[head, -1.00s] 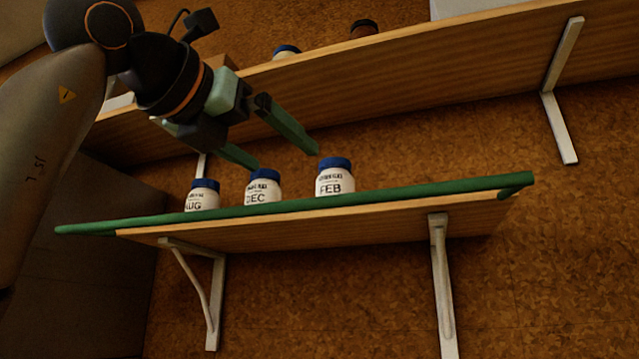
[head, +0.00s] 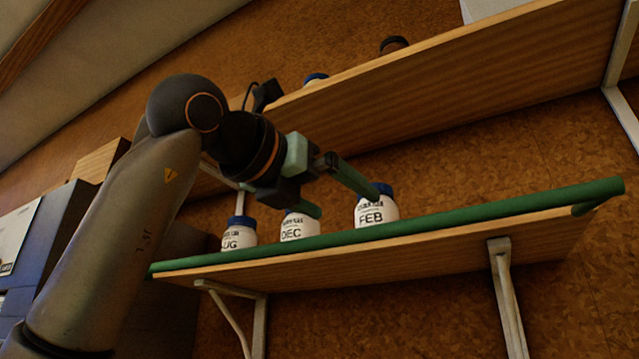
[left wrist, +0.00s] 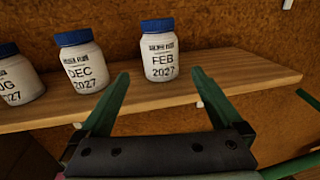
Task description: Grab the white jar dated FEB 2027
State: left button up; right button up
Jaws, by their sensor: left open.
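The white jar with a blue lid marked FEB (head: 375,211) stands upright on the lower shelf, rightmost of three jars. In the left wrist view the FEB 2027 jar (left wrist: 160,56) stands ahead, roughly between the fingertips and beyond them. The DEC jar (head: 298,228) is to its left, also in the left wrist view (left wrist: 83,68). The AUG jar (head: 239,236) is farthest left, cut off in the left wrist view (left wrist: 18,82). My left gripper (head: 346,197) is open and empty, in front of the jars and apart from the FEB jar. My right gripper is not in view.
The wooden lower shelf (head: 420,246) has a green rail (head: 480,210) along its front edge. An upper shelf (head: 480,80) hangs above, holding a blue-lidded jar (head: 315,79) and a dark-lidded one (head: 394,44). Shelf right of the FEB jar is clear.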

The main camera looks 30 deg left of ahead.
aim_at(366, 219)
pick_arm(q)
jog(key=w+p, duration=0.1)
jog(key=w, duration=0.2)
jog(key=w+d, duration=0.1)
jog(key=w, duration=0.2)
jog(key=w+p, duration=0.1)
jog(key=w, duration=0.2)
jog(key=shift+w+d+p, duration=0.1)
jog(key=shift+d+p, duration=0.25)
jog(key=shift+d, duration=0.05)
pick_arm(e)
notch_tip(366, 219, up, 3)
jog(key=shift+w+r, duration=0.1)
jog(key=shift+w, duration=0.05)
pick_arm(q)
jog(key=c, duration=1.5)
jog(key=shift+c, duration=0.2)
jog(key=shift+a, duration=0.1)
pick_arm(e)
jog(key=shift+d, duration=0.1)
